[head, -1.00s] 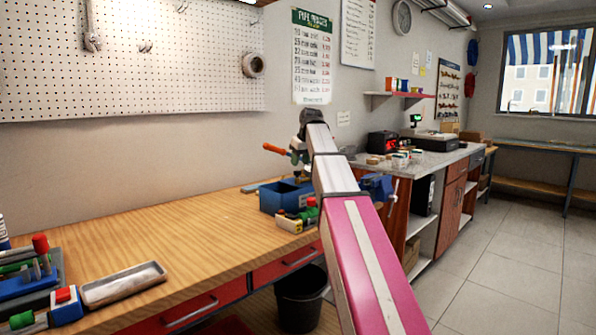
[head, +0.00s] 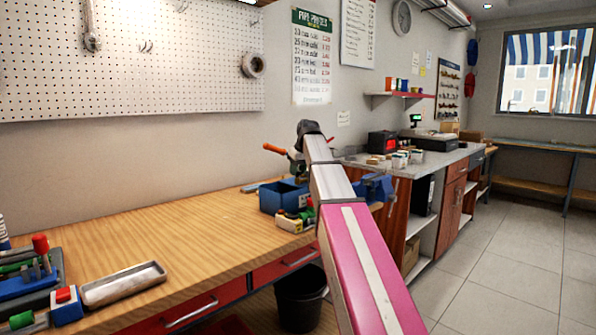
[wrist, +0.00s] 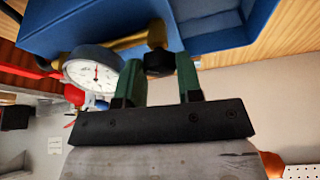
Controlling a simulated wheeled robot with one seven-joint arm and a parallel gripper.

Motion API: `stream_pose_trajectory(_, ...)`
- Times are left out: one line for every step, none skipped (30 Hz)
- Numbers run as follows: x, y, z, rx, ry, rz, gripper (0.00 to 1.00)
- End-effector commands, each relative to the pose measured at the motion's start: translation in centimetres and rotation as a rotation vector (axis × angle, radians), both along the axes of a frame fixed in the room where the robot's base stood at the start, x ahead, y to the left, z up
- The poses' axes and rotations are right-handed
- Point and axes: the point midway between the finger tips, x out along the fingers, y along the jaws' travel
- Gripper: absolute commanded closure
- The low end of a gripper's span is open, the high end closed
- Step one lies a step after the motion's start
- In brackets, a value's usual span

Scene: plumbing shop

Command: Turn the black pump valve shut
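The black pump valve (wrist: 159,64) is a small dark knob on a brass stem beside the blue pump body (wrist: 215,35) in the wrist view. My gripper (wrist: 160,70) has its two green fingers apart, one on each side of the knob; a narrow gap seems to show on each side, but contact is hard to judge. In the head view the blue pump (head: 284,197) stands on the wooden bench; my arm and wrist cover the valve there.
A round pressure gauge (wrist: 95,70) sits close to the left finger in the wrist view, with a red part (wrist: 30,65) beyond it. In the head view, a blue vise (head: 374,186) is right of the pump, and a metal tray (head: 123,284) lies on the bench (head: 170,235).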

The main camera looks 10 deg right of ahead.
Motion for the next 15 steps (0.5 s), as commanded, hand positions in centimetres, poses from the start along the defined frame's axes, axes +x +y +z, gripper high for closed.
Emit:
stream_pose_trajectory(-0.03, 0.01, 0.00, 0.000, 0.000, -0.004, 0.90)
stream_pose_trajectory(-0.03, 0.01, 0.00, -0.001, 0.001, -0.009, 0.90)
stream_pose_trajectory(-0.03, 0.02, 0.00, -0.001, 0.001, -0.017, 0.90)
stream_pose_trajectory(-0.05, 0.02, 0.00, -0.002, 0.000, -0.025, 0.90)
stream_pose_trajectory(-0.05, 0.02, 0.00, -0.002, 0.000, -0.035, 0.90)
stream_pose_trajectory(-0.05, 0.04, 0.00, -0.002, 0.000, -0.051, 0.90)
stream_pose_trajectory(-0.07, 0.06, -0.01, -0.001, 0.000, -0.065, 0.90)
stream_pose_trajectory(-0.08, 0.09, -0.02, -0.001, 0.001, -0.079, 0.90)
stream_pose_trajectory(-0.09, 0.10, -0.02, -0.001, 0.001, -0.103, 0.90)
stream_pose_trajectory(-0.10, 0.12, -0.02, -0.002, 0.001, -0.122, 0.90)
stream_pose_trajectory(-0.10, 0.14, -0.02, -0.001, 0.002, -0.142, 0.90)
stream_pose_trajectory(-0.11, 0.18, -0.02, -0.001, 0.001, -0.171, 0.90)
stream_pose_trajectory(-0.10, 0.19, -0.02, -0.001, 0.001, -0.194, 0.90)
stream_pose_trajectory(-0.10, 0.21, -0.02, -0.001, 0.001, -0.217, 0.90)
stream_pose_trajectory(-0.10, 0.23, -0.02, 0.000, 0.001, -0.248, 0.90)
